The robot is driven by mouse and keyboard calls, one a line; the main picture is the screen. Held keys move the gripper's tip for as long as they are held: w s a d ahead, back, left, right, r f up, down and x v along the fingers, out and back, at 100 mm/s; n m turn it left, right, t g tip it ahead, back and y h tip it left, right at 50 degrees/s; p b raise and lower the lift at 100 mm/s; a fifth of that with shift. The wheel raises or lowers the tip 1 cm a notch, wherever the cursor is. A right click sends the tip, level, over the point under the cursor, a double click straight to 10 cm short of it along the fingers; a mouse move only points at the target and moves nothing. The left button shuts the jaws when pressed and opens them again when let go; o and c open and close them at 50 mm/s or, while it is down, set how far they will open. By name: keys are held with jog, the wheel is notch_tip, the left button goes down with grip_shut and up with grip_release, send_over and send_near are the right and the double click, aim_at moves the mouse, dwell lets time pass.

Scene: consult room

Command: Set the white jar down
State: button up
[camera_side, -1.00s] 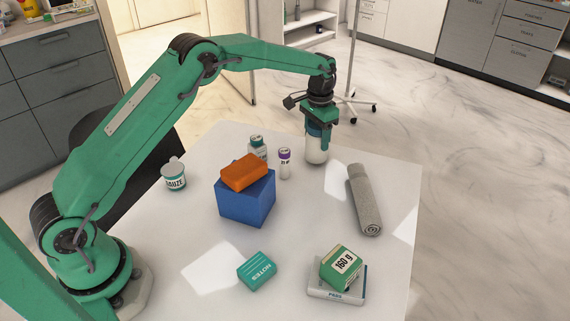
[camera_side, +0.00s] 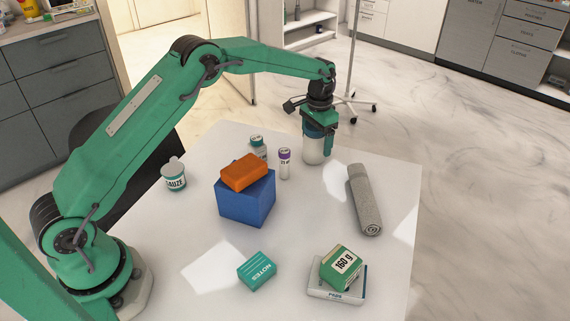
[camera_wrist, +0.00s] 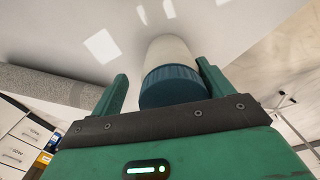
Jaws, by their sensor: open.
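The white jar (camera_side: 313,154) with a blue-green lid stands upright on the white table (camera_side: 300,235), near its far edge. In the wrist view the jar (camera_wrist: 169,50) and its ribbed lid (camera_wrist: 172,86) lie between my two green fingers. My gripper (camera_side: 318,140) points down over the jar from above. In the wrist view my gripper (camera_wrist: 162,85) is open, with a clear gap between the left finger and the lid. The right finger is close to the lid; I cannot tell whether it touches.
A grey roll (camera_side: 365,200) lies right of the jar. A purple-capped vial (camera_side: 284,165) and a small bottle (camera_side: 258,150) stand to its left. An orange block (camera_side: 244,173) rests on a blue box (camera_side: 246,203). A green 160 g box (camera_side: 341,266) sits on a pad (camera_side: 322,293).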

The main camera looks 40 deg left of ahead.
jog(key=shift+r, duration=0.15)
notch_tip(320, 180, up, 11)
jog(key=shift+r, duration=0.5)
dwell(0.6)
jog(key=shift+s+r, duration=0.25)
jog(key=shift+r, duration=0.2)
jog(key=s+a+r+n+t, duration=0.1)
jog(key=s+r, duration=0.5)
jog(key=s, duration=0.3)
jog(key=s+a+r+t, duration=0.1)
jog(key=s+r+t, duration=0.1)
jog(key=s+r, duration=0.55)
jog(key=s+f+t, duration=0.1)
jog(key=s+f, duration=0.2)
jog(key=s, duration=0.8)
jog(key=s+f+n+t, duration=0.1)
jog(key=s+f, duration=0.3)
jog(key=s, duration=0.6)
jog(key=shift+s+a+n+t, duration=0.15)
jog(key=shift+s+n+t, duration=0.15)
jog(key=shift+s, duration=0.05)
